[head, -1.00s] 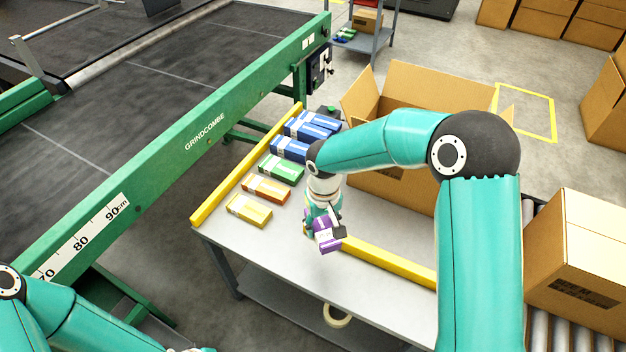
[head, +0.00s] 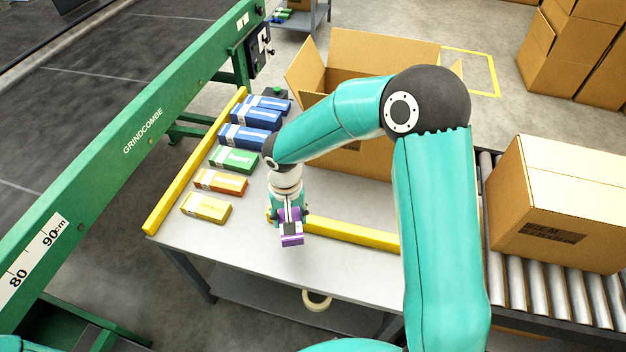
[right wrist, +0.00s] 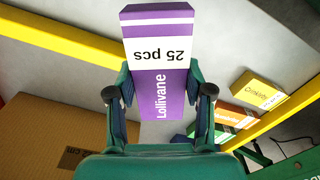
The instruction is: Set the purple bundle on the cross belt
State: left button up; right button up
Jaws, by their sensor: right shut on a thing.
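My right gripper (head: 288,214) is shut on the purple bundle (head: 291,239), over the grey table near its front edge. In the right wrist view the bundle (right wrist: 160,60) lies between both fingers (right wrist: 160,94), with its "Lollivane 25 pcs" label showing and its far end sticking out beyond them. I cannot tell its exact height above the table. A dark belt (head: 90,120) in a green frame marked GRINDCOMBE runs along the left of the head view. A roller conveyor (head: 560,295) is at the right. My left gripper is not in view.
Yellow (head: 205,207), orange (head: 220,182), green (head: 234,159) and several blue bundles (head: 248,137) lie along the table's left side. Yellow rails edge the table (head: 195,165) and cross it (head: 350,233). An open carton (head: 375,50) stands behind my right arm; a closed carton (head: 560,200) is on the rollers.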

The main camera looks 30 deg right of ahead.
pick_arm(q)
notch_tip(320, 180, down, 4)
jog(key=b, duration=0.3)
pick_arm(e)
jog(key=s+f+m, duration=0.1)
jog(key=s+d+f+m, duration=0.1)
jog(key=f+m, duration=0.1)
jog(key=d+f+m, duration=0.1)
jog(key=shift+s+d+f+m, duration=0.1)
jog(key=shift+s+f+m, duration=0.2)
jog(key=shift+s+m, duration=0.1)
jog(key=p, duration=0.5)
send_near(324, 193)
jog(key=shift+s+a, duration=0.1)
jog(key=shift+a, duration=0.1)
notch_tip(324, 193, down, 2)
jog(key=shift+f, duration=0.25)
jog(key=shift+w+d+f+p, duration=0.1)
jog(key=shift+f+p, duration=0.1)
jog(key=shift+f, duration=0.95)
jog(key=shift+w+d+f+p, duration=0.1)
jog(key=shift+f+p, duration=0.05)
jog(key=shift+f, duration=0.95)
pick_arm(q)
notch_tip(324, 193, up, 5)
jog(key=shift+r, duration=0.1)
